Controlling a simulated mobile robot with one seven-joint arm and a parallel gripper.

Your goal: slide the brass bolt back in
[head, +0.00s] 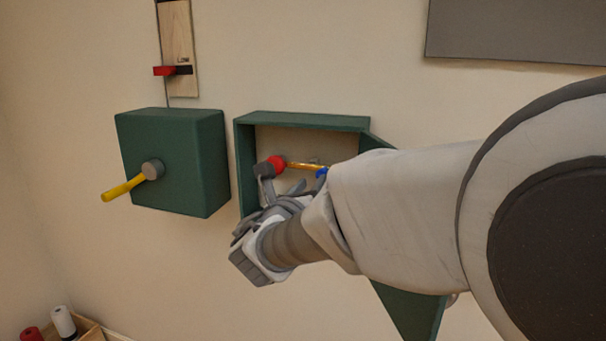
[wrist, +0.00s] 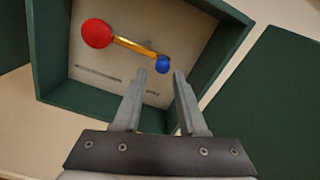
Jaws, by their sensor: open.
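The brass bolt (head: 305,165) is a thin golden rod inside an open green wall box (head: 300,119). A red ball (head: 277,163) is at its left end and a blue ball (head: 321,172) at its right end. The wrist view shows the whole bolt (wrist: 134,46), with the red ball (wrist: 97,33) at upper left and the blue ball (wrist: 163,65) at lower right. My gripper (wrist: 160,73) is open and empty, its fingertips just below the blue ball in that view. I cannot tell whether they touch it. In the head view my arm hides part of the box.
A closed green box (head: 185,165) with a yellow-handled lever (head: 125,187) is on the wall to the left. Above it is a wooden panel (head: 178,40) with a red handle (head: 164,71). The open box's green door (head: 412,312) stands out at right, partly behind my arm.

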